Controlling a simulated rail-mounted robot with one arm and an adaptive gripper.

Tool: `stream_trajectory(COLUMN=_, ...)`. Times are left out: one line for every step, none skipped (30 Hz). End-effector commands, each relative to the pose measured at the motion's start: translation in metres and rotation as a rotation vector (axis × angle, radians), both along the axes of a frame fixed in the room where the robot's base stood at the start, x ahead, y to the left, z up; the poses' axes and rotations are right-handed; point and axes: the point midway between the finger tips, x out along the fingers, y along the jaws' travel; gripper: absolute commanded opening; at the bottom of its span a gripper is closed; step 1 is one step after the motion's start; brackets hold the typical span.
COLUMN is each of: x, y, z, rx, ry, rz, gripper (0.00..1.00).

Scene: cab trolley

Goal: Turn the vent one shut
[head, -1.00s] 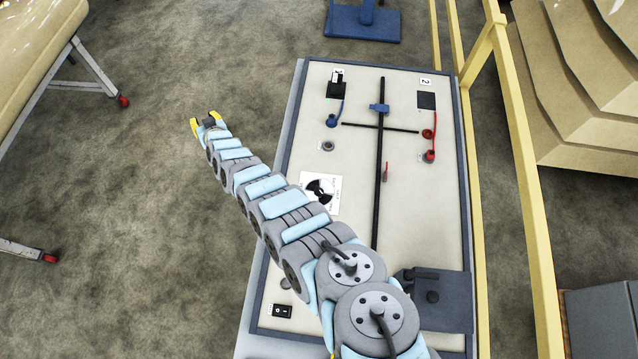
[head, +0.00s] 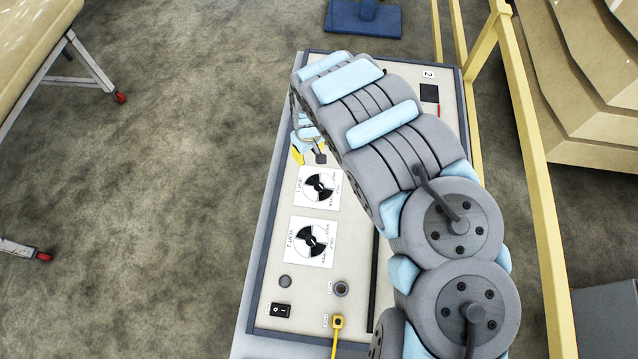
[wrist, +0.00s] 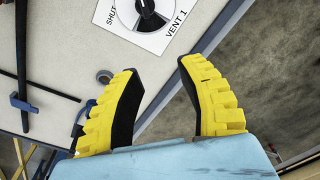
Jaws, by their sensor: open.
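Vent 1 (head: 320,187) is a round black-and-white dial on a white label on the cream panel (head: 264,255). In the wrist view, the vent 1 dial (wrist: 143,12) is cut by the top edge, with "SHUT" printed at its left and "VENT 1" at its right. Its exact setting is hard to tell. My gripper (head: 308,153) is just beyond vent 1 in the head view, partly hidden by my arm. In the wrist view, my gripper (wrist: 156,72) has its two yellow, black-padded fingers apart with nothing between them. The dial lies beyond the fingertips, apart from them.
Vent 2 (head: 312,241), a similar dial, lies nearer than vent 1. A yellow plug with a cable (head: 338,322), a grey socket (head: 341,288) and a rocker switch (head: 281,310) are at the near end. A yellow rail (head: 525,140) runs along the right. My arm covers much of the panel.

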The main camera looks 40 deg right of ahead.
Motion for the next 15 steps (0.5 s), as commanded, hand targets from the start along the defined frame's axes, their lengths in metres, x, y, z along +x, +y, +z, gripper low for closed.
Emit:
stream_trajectory(x=-0.014, y=-0.005, z=0.001, rx=0.002, ry=0.030, rz=-0.006, gripper=0.39)
stream_trajectory(x=-0.021, y=-0.007, z=0.001, rx=0.004, ry=0.045, rz=-0.009, gripper=0.39)
stream_trajectory(x=-0.028, y=-0.009, z=0.002, rx=0.006, ry=0.061, rz=-0.011, gripper=0.39)
stream_trajectory(x=-0.031, y=-0.010, z=0.003, rx=0.007, ry=0.069, rz=-0.012, gripper=0.39)
stream_trajectory(x=-0.034, y=-0.010, z=0.004, rx=0.007, ry=0.074, rz=-0.012, gripper=0.39)
stream_trajectory(x=-0.036, y=-0.011, z=0.003, rx=0.008, ry=0.079, rz=-0.012, gripper=0.39)
stream_trajectory(x=-0.037, y=-0.011, z=0.002, rx=0.008, ry=0.081, rz=-0.013, gripper=0.39)
stream_trajectory(x=-0.037, y=-0.011, z=0.001, rx=0.009, ry=0.083, rz=-0.012, gripper=0.39)
stream_trajectory(x=-0.037, y=-0.010, z=-0.001, rx=0.009, ry=0.083, rz=-0.012, gripper=0.39)
stream_trajectory(x=-0.037, y=-0.010, z=-0.004, rx=0.010, ry=0.082, rz=-0.011, gripper=0.39)
stream_trajectory(x=-0.037, y=-0.010, z=-0.006, rx=0.011, ry=0.082, rz=-0.012, gripper=0.39)
stream_trajectory(x=-0.037, y=-0.009, z=-0.010, rx=0.012, ry=0.081, rz=-0.011, gripper=0.39)
stream_trajectory(x=-0.037, y=-0.009, z=-0.013, rx=0.011, ry=0.081, rz=-0.011, gripper=0.39)
stream_trajectory(x=-0.037, y=-0.009, z=-0.016, rx=0.011, ry=0.080, rz=-0.012, gripper=0.39)
stream_trajectory(x=-0.036, y=-0.010, z=-0.020, rx=0.011, ry=0.079, rz=-0.012, gripper=0.39)
